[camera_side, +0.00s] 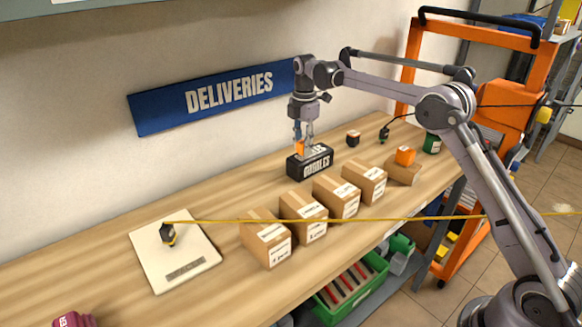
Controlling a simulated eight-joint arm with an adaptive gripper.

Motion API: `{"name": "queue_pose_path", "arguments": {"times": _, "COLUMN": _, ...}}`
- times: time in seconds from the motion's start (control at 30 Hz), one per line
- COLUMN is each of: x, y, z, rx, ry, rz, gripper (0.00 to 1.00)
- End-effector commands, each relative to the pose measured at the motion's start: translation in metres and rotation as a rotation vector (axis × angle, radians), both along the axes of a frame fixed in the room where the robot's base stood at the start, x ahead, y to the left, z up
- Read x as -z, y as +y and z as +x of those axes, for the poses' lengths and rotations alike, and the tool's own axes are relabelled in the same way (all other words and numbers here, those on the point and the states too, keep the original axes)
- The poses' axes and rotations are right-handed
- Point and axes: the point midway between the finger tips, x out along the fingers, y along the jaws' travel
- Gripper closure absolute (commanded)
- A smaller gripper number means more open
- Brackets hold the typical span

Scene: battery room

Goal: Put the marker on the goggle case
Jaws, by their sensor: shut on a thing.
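The goggle case (310,165) is a black box with white "GOGGLES" lettering, standing on the wooden bench near the wall. My gripper (304,141) points down over the case. It is shut on a small orange thing, which I take to be the marker (300,148). The marker is at the left part of the case's top; I cannot tell whether it touches the top. The fingers hide part of it.
Several cardboard boxes (334,196) stand in a row in front of the case. An orange block (405,156) sits on a small carton at right. A pale board (190,270) lies at left with a black-yellow tape measure (168,235). A yellow strip crosses the view.

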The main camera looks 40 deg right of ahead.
Motion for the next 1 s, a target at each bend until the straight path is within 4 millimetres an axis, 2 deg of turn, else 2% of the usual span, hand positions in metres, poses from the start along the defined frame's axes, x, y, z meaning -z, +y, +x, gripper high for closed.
{"name": "queue_pose_path", "arguments": {"times": 0.1, "x": 0.0092, "y": -0.0002, "z": -0.0001, "rx": 0.0, "ry": 0.0, "rz": 0.0, "gripper": 0.92}}
{"name": "queue_pose_path", "arguments": {"times": 0.5, "x": 0.0133, "y": -0.0004, "z": -0.0001, "rx": 0.0, "ry": 0.0, "rz": 0.0, "gripper": 0.92}}
{"name": "queue_pose_path", "arguments": {"times": 0.53, "x": 0.0132, "y": -0.0004, "z": -0.0002, "rx": 0.0, "ry": 0.0, "rz": 0.0, "gripper": 0.65}}
{"name": "queue_pose_path", "arguments": {"times": 0.6, "x": 0.013, "y": -0.0003, "z": -0.0002, "rx": 0.0, "ry": 0.0, "rz": 0.0, "gripper": 0.48}}
{"name": "queue_pose_path", "arguments": {"times": 1.0, "x": 0.0075, "y": -0.0003, "z": -0.0002, "rx": 0.0, "ry": 0.0, "rz": 0.0, "gripper": 0.48}}
